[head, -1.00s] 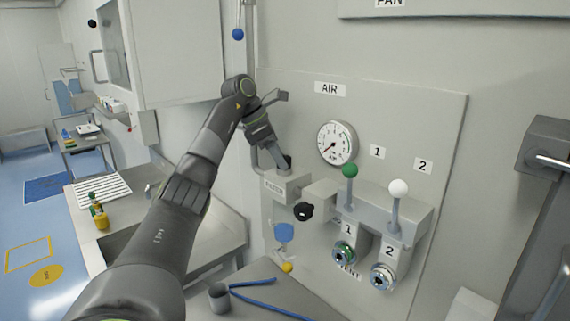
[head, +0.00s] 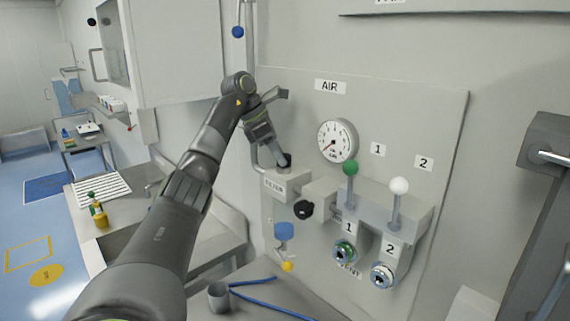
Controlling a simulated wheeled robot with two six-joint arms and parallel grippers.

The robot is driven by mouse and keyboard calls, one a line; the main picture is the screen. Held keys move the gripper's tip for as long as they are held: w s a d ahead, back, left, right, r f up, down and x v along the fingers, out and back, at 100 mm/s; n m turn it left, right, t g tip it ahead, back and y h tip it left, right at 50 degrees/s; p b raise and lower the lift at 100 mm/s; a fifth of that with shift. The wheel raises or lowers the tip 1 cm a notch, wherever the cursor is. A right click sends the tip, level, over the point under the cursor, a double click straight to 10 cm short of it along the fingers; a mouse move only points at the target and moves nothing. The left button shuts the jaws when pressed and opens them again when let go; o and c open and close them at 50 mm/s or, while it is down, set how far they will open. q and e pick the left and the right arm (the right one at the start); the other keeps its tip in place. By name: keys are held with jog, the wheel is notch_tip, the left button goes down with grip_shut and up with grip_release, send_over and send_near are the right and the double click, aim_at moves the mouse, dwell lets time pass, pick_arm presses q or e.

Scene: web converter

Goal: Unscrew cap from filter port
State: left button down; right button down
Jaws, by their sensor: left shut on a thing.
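The filter port is a grey block labelled FILTER (head: 286,184) on the panel, left of the gauge. A dark cap (head: 286,160) sits at its top. My left gripper (head: 283,157) comes down from the upper left, tilted, with its fingertips at the cap. It is shut on the cap, which the fingers partly hide. From this view I cannot tell whether the cap is still seated on the port or loose. My right gripper is not in view.
Right of the port are a black knob (head: 303,209), a pressure gauge (head: 337,140), a green-knobbed lever (head: 351,169) and a white-knobbed lever (head: 399,186).

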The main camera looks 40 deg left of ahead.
pick_arm(q)
jog(key=shift+s+d+f+n+t+y+b, duration=0.15)
jog(key=shift+n+y+b, duration=0.1)
jog(key=shift+n, duration=0.2)
jog(key=shift+w+a+f+n+t+y+b, duration=0.1)
jog(key=shift+n+t+y+b, duration=0.1)
jog(key=shift+n, duration=0.25)
jog(key=shift+s+d+r+n+y, duration=0.15)
jog(key=shift+r+n+y, duration=0.1)
jog(key=shift+n, duration=0.45)
jog(key=shift+f, duration=0.1)
jog(key=shift+d+n+y, duration=0.1)
jog(key=shift+n+y, duration=0.2)
jog(key=shift+n, duration=0.3)
jog(key=shift+n+t, duration=0.25)
jog(key=shift+n, duration=0.15)
jog(key=shift+d+n+y, duration=0.2)
jog(key=shift+n+y, duration=0.4)
jog(key=shift+n, duration=0.4)
